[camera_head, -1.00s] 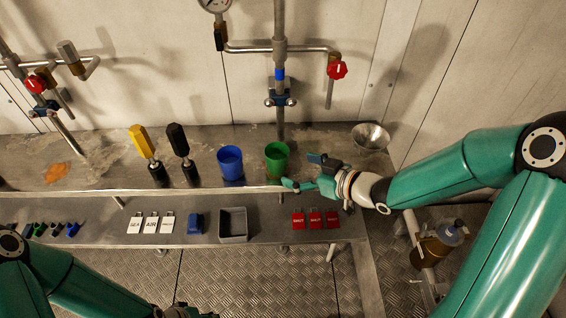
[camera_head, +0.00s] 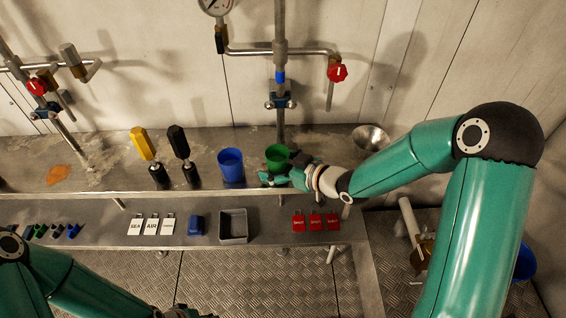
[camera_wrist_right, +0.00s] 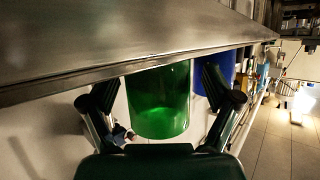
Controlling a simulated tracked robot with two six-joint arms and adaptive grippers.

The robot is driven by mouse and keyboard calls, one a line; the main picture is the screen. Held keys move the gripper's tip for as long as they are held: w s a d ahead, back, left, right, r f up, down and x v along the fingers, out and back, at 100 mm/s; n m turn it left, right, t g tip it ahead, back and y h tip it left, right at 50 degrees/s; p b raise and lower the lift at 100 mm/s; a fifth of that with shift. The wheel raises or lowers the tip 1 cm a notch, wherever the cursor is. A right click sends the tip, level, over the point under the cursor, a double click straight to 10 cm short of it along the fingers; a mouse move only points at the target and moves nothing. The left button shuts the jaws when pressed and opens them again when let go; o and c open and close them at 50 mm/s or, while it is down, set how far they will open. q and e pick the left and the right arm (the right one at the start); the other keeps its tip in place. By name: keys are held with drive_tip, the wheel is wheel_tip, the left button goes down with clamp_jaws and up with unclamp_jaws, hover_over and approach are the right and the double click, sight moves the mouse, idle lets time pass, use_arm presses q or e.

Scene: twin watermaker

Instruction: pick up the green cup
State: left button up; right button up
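The green cup (camera_head: 277,156) stands on the upper steel shelf, right of the blue cup (camera_head: 231,163). My right gripper (camera_head: 278,170) is at the green cup, reaching in from the right and hiding its lower part. In the right wrist view the green cup (camera_wrist_right: 158,98) is between the two spread fingers of my right gripper (camera_wrist_right: 160,105), with a gap visible on each side. The blue cup (camera_wrist_right: 216,72) is just behind the right finger there. My left gripper (camera_head: 185,313) is mostly cut off at the bottom edge, so its state cannot be read.
A yellow handle (camera_head: 142,143) and a black handle (camera_head: 179,142) stand left of the cups. A metal bowl (camera_head: 371,137) is at the right. A vertical pipe (camera_head: 280,60) rises behind the green cup. A grey bin (camera_head: 233,238) and red tags (camera_head: 315,222) are on the lower shelf.

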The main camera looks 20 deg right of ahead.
drive_tip(key=c, duration=1.1)
drive_tip(key=shift+r, duration=0.15)
